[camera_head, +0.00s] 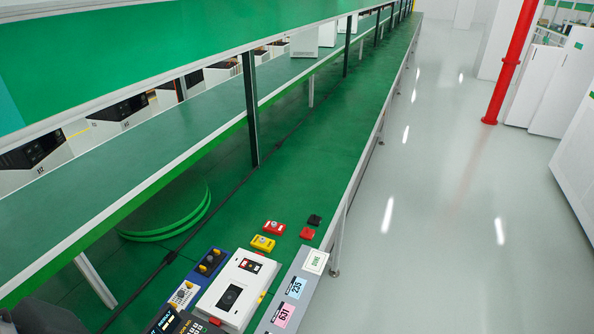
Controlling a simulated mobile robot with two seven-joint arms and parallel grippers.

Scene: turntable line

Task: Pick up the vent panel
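I cannot pick out a vent panel with certainty. A dark grey rounded shape at the bottom left corner may be part of my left arm. Neither of my grippers shows in this view.
A blue unit (206,267) with yellow knobs lies left of the white unit; a grey label strip (291,295) lies right of it. Small red (274,227) and yellow (263,243) blocks lie beyond. Dark posts carry shelves above the bench. The floor (430,230) at right is clear.

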